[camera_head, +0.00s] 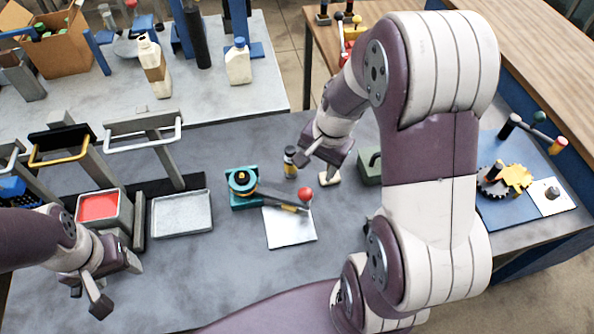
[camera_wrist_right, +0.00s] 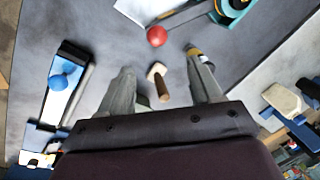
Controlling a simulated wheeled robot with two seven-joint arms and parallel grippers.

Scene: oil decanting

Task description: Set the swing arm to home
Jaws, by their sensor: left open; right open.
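The swing arm (camera_head: 275,198) is a dark bar with a yellow band near its end. It runs to the right and slightly down from a round hub on a teal base (camera_head: 240,201). A red ball knob (camera_head: 305,194) is at its outer end, above a white plate (camera_head: 288,230). In the right wrist view the red knob (camera_wrist_right: 156,37) is ahead of the fingers, with the teal base (camera_wrist_right: 238,12) at the top. My right gripper (camera_head: 318,165) is open and empty, above and behind the knob, apart from it. My left gripper (camera_head: 88,296) is open and empty at lower left.
A small dark bottle (camera_head: 290,162) and a wooden-handled block (camera_head: 330,177) stand close to my right gripper. A green box (camera_head: 370,167) is to the right. A grey tray (camera_head: 181,213) and a red-filled tray (camera_head: 98,207) are left. Bare table lies below the plate.

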